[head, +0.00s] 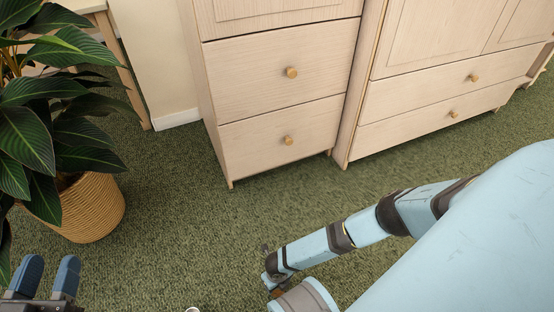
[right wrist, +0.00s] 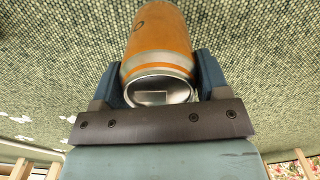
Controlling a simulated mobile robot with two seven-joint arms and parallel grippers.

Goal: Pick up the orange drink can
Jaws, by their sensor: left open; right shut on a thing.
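The orange drink can (right wrist: 158,42) shows in the right wrist view, with its silver end facing the camera. My right gripper (right wrist: 161,76) is shut on it, one dark blue finger on each side.
A leafy plant in a woven pot (head: 88,208) stands at the left, near my left gripper. A pale wooden drawer unit (head: 250,85) and a wider cabinet (head: 415,115) stand along the back. Green carpet (head: 185,220) lies clear between them and me.

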